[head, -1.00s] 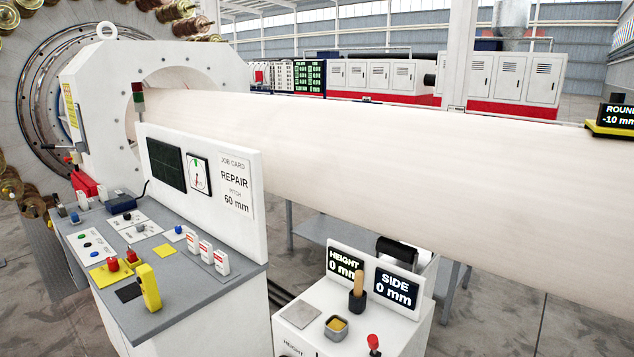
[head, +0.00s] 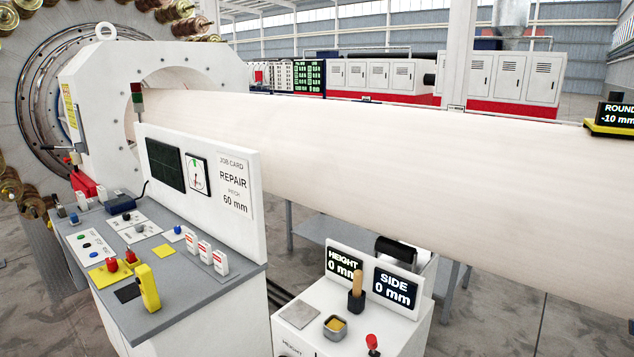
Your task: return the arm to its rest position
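Neither of my grippers shows in the head view, and no clear part of either arm does. A tiny dark patch sits at the right edge low down; I cannot tell what it is. The control desk (head: 200,290) stands at the lower left with a yellow handheld device (head: 148,288) upright on it. The white pedestal (head: 405,335) to its right carries a wooden-handled tool (head: 356,291) and a red knob (head: 372,342).
A thick pale cylinder (head: 400,160) runs across the view from the white ring housing (head: 100,80). A spool carousel (head: 25,90) stands at the left. Grey floor shows at the lower right.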

